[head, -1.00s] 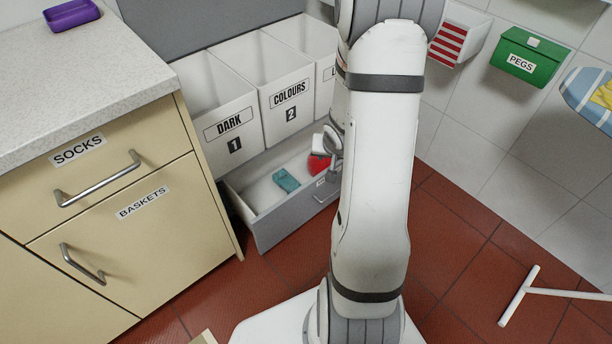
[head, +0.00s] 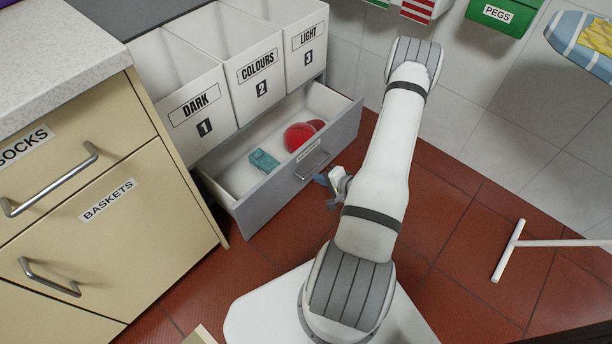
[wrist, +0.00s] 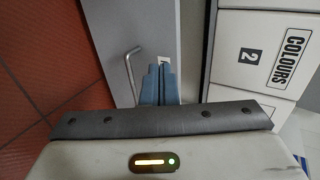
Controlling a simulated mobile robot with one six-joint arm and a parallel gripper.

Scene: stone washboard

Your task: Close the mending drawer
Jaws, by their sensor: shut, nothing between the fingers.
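The mending drawer (head: 272,200) is the grey drawer under the laundry bins, and it stands pulled out. Its label is too small to read. A teal item (head: 263,160) and a red item (head: 297,137) lie inside on the pale drawer floor. The metal bar handle (head: 312,166) is on the drawer front; it also shows in the wrist view (wrist: 131,72). My gripper (head: 322,180) is low, just outside the front near the handle. In the wrist view its blue fingers (wrist: 160,72) are together and empty, pointing at the grey front. I cannot tell whether they touch it.
Bins labelled DARK (head: 185,90), COLOURS (head: 250,80) and LIGHT (head: 307,50) stand above the drawer. A beige cabinet (head: 150,210) with handles is at the left. Red tiled floor (head: 250,275) is clear before the drawer. A white T-shaped bar (head: 510,250) is at the right.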

